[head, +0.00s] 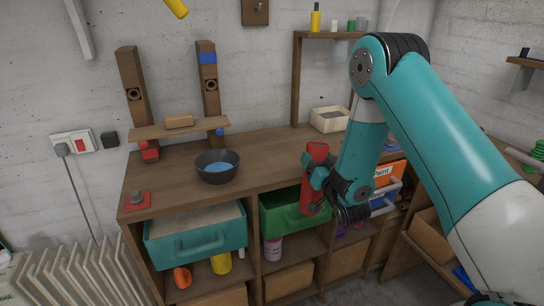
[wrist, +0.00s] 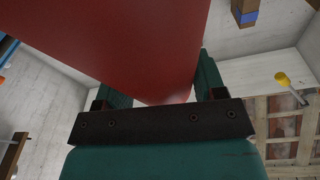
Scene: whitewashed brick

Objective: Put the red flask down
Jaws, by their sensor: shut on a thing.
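The red flask (head: 316,151) is held upright by my gripper (head: 314,180) in front of the workbench's front edge. Its top shows a little above the bench-top level in the head view, and my gripper hides part of its middle. In the wrist view the flask (wrist: 130,45) fills the upper middle, between the two teal fingers. My gripper is shut on it. The wooden workbench top (head: 265,165) lies behind the flask. Whether the flask touches anything below cannot be told.
A dark bowl (head: 217,168) with blue contents stands on the bench left of the flask. A cream tray (head: 330,119) sits at the back. Green (head: 282,214) and teal (head: 196,240) drawers are below. A small raised shelf (head: 180,129) stands at left. Bench top between bowl and flask is clear.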

